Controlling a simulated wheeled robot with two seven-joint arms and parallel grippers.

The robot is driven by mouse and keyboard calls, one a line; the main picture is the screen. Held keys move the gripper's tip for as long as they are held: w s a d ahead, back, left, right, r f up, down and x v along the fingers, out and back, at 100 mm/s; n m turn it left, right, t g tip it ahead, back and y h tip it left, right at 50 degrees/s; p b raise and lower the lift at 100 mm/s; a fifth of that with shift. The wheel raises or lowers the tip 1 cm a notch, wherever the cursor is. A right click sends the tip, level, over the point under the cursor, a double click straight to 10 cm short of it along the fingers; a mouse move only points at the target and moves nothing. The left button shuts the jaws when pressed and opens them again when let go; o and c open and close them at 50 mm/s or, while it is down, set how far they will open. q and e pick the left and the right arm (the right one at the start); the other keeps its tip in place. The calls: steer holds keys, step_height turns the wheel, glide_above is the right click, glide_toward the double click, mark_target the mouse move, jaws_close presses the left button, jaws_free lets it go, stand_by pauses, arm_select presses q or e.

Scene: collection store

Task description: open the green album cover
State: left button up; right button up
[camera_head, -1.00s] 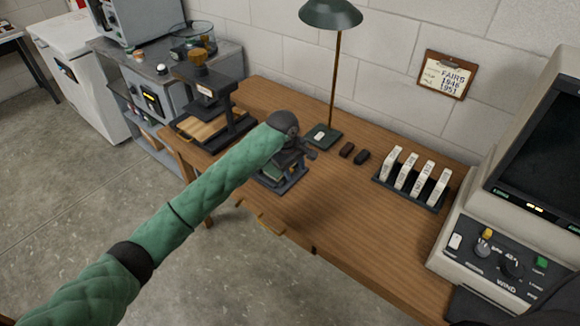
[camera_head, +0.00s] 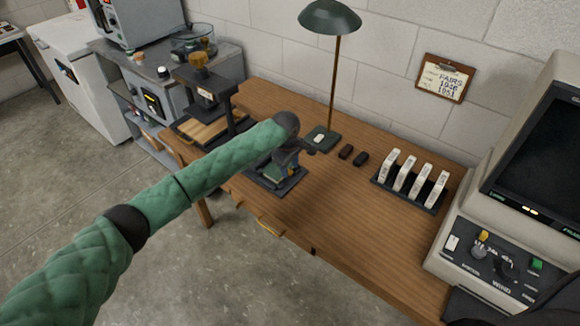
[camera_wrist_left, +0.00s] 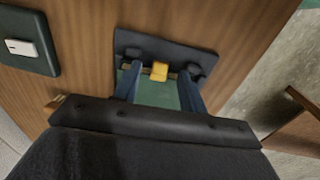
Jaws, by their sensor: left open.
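The green album (camera_wrist_left: 158,96) lies on a dark cradle (camera_wrist_left: 190,52) on the wooden desk. In the head view the cradle (camera_head: 262,183) sits near the desk's front edge, and my wrist and gripper hide much of the album. An orange tab (camera_wrist_left: 159,71) shows at the album's far edge in the left wrist view. My left gripper (camera_head: 282,170) points down over the album. In the left wrist view its two blue-grey fingers (camera_wrist_left: 160,80) stand apart, one on each side of the tab, with nothing held. I cannot tell whether they touch the cover. My right gripper is not visible.
A desk lamp (camera_head: 331,18) stands behind the cradle on a dark base with a white switch (camera_wrist_left: 19,47). Two small dark objects (camera_head: 353,155) and a rack of white boxes (camera_head: 408,195) lie right. A reader machine (camera_head: 500,230) fills the right side. A dark press (camera_head: 205,90) stands left.

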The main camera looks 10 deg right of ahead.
arm_select(q)
steer(key=shift+f, duration=0.7)
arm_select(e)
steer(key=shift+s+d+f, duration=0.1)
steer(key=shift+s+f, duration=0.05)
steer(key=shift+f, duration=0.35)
arm_select(q)
jaws_close()
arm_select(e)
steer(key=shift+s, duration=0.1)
arm_select(q)
steer(key=shift+r, duration=0.15)
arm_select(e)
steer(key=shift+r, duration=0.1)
